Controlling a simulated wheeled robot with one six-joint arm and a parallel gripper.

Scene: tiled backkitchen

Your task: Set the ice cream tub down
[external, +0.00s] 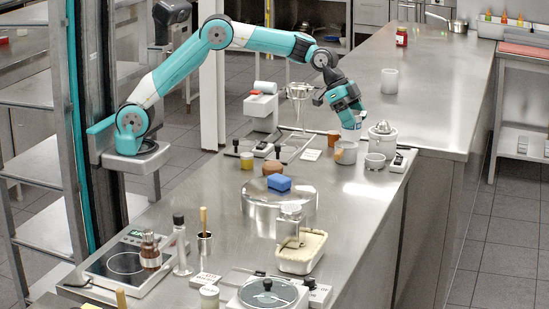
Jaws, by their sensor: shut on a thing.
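My gripper (351,113) is at the end of the teal and white arm, over the far part of the near steel counter (352,222).
A citrus juicer (382,138) and a small pale bowl (375,161) stand close right of the tub. A wire stand (300,98) is to its left. A blue block (279,183) lies on a round steel platform (262,205). Bare counter lies beyond, around a pale cup (390,81).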

